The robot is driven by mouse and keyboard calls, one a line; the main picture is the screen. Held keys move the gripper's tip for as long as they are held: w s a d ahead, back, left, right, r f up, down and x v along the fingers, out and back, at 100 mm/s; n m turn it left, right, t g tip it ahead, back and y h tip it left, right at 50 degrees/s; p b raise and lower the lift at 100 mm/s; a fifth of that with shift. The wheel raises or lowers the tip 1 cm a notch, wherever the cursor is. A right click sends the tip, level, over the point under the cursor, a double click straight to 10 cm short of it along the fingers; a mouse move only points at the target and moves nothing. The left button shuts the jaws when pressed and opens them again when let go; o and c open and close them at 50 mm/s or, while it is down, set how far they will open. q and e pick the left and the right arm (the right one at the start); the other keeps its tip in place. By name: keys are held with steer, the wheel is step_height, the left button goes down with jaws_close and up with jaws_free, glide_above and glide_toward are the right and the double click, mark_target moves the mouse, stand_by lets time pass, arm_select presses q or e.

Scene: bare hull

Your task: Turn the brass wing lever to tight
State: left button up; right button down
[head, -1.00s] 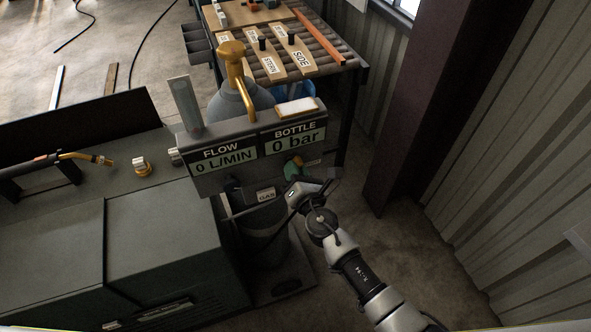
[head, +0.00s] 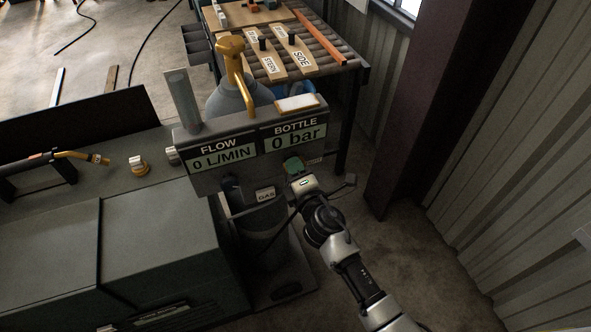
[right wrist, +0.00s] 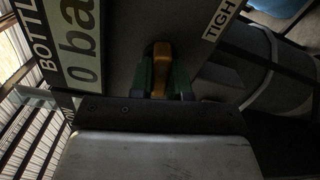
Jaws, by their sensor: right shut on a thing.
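The brass wing lever (right wrist: 161,60) is on the panel under the BOTTLE readout, between the two green fingers of my right gripper (right wrist: 160,84) in the right wrist view. The gripper is shut on it. In the head view my right gripper (head: 293,166) covers the lever, and only its green fingers show against the panel. A label partly reading TIGHT (right wrist: 219,19) is to the right of the lever in the wrist view; it also shows small in the head view (head: 313,160). The BOTTLE readout (head: 296,138) shows 0 bar. My left gripper is not in view.
The FLOW readout (head: 222,158) shows 0 L/MIN. A grey bottle with a yellow top (head: 231,47) stands behind the panel. A dark cabinet (head: 150,245) fills the left; a dark column (head: 415,110) and corrugated wall (head: 510,150) bound the right.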

steer(key=shift+m, duration=1.1)
steer(key=c, duration=1.1)
jaws_free()
steer(key=shift+b+v, duration=0.8)
steer(key=shift+v, duration=4.65)
